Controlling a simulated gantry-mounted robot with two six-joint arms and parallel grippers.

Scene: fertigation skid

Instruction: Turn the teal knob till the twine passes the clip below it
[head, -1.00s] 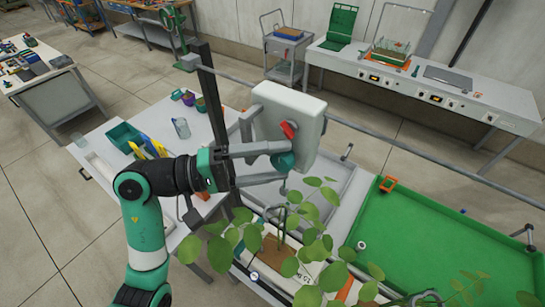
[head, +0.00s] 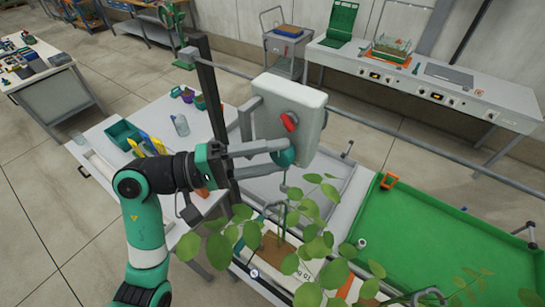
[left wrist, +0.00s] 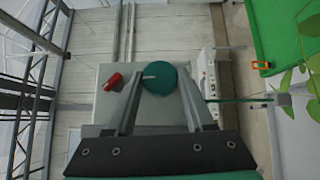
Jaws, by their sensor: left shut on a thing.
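The teal knob (head: 285,157) sits low on the front of a pale grey box (head: 298,92). My left gripper (head: 283,165) comes in from the left, its two fingers on either side of the knob, shut on it. In the left wrist view, the knob (left wrist: 160,78) lies between the fingertips, with a pale mark on its face. Green twine (left wrist: 240,99) runs from the knob side towards a grey piece (left wrist: 282,100), which may be the clip. In the head view, the twine (head: 285,181) hangs below the knob among leaves. My right gripper is not in view.
A red lever (head: 289,121) sits just above the knob. Leafy plants (head: 300,240) grow close below the gripper. A green tray (head: 440,240) lies to the right, and a white table (head: 105,135) with a teal bin and bottle stands left. A dark post (head: 212,100) rises beside my arm.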

